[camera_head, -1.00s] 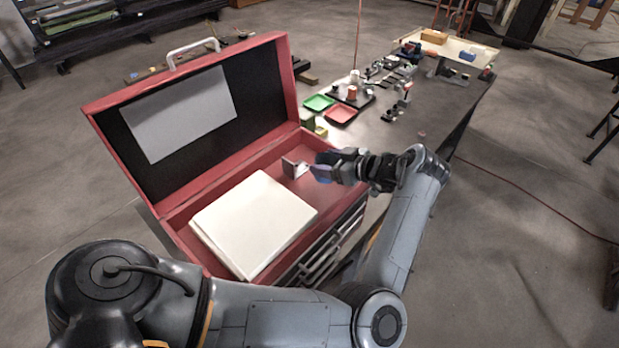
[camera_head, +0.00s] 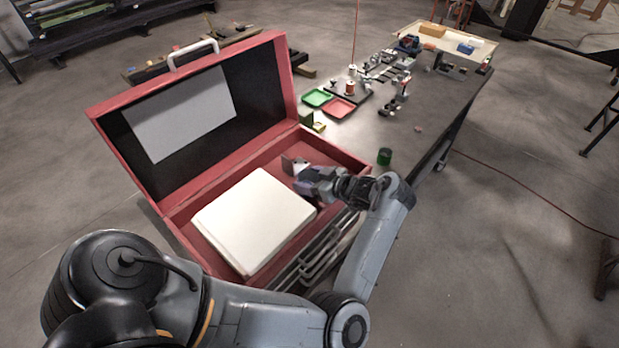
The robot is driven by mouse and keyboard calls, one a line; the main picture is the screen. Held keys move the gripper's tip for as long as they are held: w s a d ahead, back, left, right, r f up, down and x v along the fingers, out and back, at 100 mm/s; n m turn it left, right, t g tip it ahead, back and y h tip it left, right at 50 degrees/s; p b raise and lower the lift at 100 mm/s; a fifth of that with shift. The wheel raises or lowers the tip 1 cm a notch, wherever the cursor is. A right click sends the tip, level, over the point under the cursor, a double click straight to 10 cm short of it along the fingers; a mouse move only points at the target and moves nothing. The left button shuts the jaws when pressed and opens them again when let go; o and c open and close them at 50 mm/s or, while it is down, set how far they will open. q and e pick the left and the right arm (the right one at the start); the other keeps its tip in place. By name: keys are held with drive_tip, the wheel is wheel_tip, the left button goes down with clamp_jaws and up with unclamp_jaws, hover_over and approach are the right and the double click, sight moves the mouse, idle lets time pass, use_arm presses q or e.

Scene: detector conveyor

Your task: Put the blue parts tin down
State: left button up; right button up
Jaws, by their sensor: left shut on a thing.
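A red toolbox (camera_head: 183,228) stands with its lid open in the middle of the view. My left gripper (camera_head: 303,183) is low over the right part of its inner tray, beside a small grey plate. It is shut on the blue parts tin. The gripper's body and the dim light there hide most of the tin, and I cannot tell whether it touches the tray floor. My right gripper does not show.
A white flat block (camera_head: 252,222) fills much of the toolbox. The small grey plate (camera_head: 292,165) stands in it near the gripper. On the bench behind are a green tray (camera_head: 317,98), a red tray (camera_head: 340,110) and a green cylinder (camera_head: 384,157).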

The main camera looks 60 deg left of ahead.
use_arm(q)
drive_tip(key=shift+f, duration=0.15)
drive_tip(key=o, duration=1.1)
drive_tip(key=shift+c, duration=0.2)
